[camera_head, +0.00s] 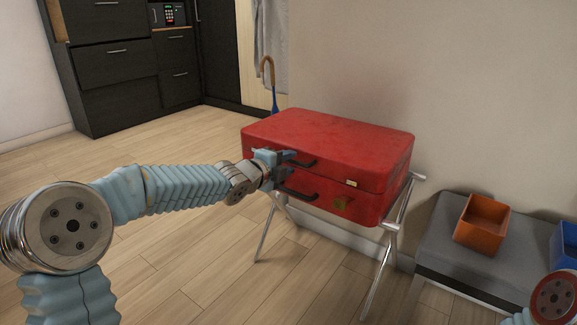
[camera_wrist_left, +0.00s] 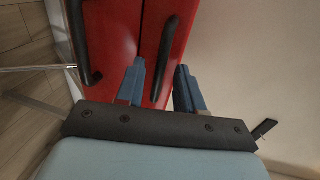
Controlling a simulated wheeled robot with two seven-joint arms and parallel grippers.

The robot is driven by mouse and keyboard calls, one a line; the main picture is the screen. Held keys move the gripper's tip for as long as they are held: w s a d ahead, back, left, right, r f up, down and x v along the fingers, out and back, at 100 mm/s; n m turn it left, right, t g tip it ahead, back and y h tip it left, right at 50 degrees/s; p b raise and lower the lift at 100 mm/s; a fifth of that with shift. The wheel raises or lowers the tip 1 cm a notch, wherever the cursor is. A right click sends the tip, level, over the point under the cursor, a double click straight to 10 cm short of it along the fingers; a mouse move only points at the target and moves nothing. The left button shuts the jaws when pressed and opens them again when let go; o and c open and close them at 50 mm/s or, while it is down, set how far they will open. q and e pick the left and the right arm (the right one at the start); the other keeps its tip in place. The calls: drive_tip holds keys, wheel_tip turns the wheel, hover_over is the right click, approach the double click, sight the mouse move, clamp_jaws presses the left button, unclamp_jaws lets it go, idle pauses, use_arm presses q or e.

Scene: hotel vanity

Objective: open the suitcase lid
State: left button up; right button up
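The red suitcase (camera_head: 330,137) sits on a metal folding stand with its lid down; the seam runs along its front. Two dark handles are on the front, an upper one (camera_head: 303,163) on the lid and a lower one (camera_head: 296,194) on the body. My left gripper (camera_head: 284,158) is at the left of the front, by the upper handle. In the left wrist view its fingers (camera_wrist_left: 160,85) are apart, with the upper handle (camera_wrist_left: 167,50) between them and a gap visible on the finger sides. The lower handle (camera_wrist_left: 82,42) is outside the fingers. My right gripper is out of view.
The folding stand's legs (camera_head: 380,270) reach the wooden floor. A grey bench (camera_head: 440,235) at the right holds an orange tray (camera_head: 483,223) and a blue container (camera_head: 566,245). A wall is behind the suitcase. Floor at left is clear.

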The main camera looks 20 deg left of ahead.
use_arm(q)
drive_tip(key=shift+w+d+f, duration=0.1)
drive_tip(key=shift+w+d, duration=0.1)
drive_tip(key=shift+w, duration=0.25)
drive_tip(key=shift+c, duration=0.3)
clamp_jaws()
